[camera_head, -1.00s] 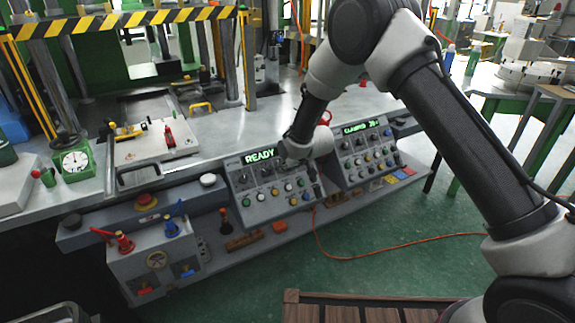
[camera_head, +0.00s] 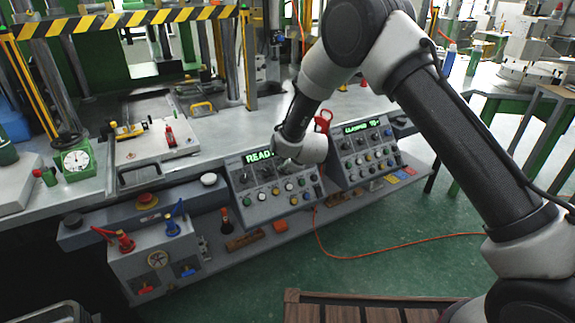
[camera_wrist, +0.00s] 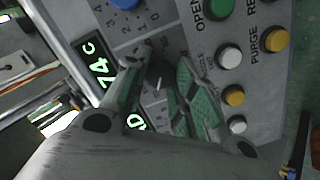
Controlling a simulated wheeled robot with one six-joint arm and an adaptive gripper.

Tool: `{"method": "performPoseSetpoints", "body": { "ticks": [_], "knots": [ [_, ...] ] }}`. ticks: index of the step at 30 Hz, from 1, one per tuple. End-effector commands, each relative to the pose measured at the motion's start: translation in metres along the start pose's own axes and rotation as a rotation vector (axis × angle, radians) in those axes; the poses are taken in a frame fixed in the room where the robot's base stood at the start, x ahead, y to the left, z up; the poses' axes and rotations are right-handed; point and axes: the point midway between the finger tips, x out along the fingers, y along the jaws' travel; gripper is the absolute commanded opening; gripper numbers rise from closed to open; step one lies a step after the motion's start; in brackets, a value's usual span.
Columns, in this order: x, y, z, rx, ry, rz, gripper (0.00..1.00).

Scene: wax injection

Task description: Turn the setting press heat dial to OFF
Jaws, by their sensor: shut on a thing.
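The grey control panel (camera_head: 245,202) with a green READY display (camera_head: 258,156) stands at the front of the bench. In the wrist view, a dark dial (camera_wrist: 158,74) with a pale pointer mark sits on this panel, beside a green display (camera_wrist: 97,68) reading about 74 C. My gripper (camera_wrist: 160,82) has its two green-padded fingers on either side of the dial and is shut on it. The fingers hide part of the dial and its scale, so I cannot read its setting. In the head view my wrist hides the dial.
Green, white and yellow buttons (camera_wrist: 229,57) lie close to the right finger in the wrist view. A blue knob (camera_wrist: 124,3) is at the top. A second panel (camera_head: 365,158) stands to the right. An orange cable (camera_head: 390,240) lies on the green floor.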

Motion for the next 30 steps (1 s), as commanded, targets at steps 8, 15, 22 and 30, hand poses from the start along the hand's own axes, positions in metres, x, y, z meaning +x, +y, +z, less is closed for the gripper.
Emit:
{"method": "performPoseSetpoints", "body": {
  "ticks": [8, 15, 22, 30],
  "knots": [
    [-0.0001, -0.002, -0.0002, -0.261, 0.0, 0.028, 0.03],
    [0.0002, -0.0031, 0.0002, -0.49, 0.001, 0.053, 0.03],
    [0.0002, -0.0041, 0.0011, -0.705, 0.001, 0.077, 0.03],
    [0.0003, -0.0048, 0.0016, -0.923, 0.001, 0.1, 0.03]
  ]
}}
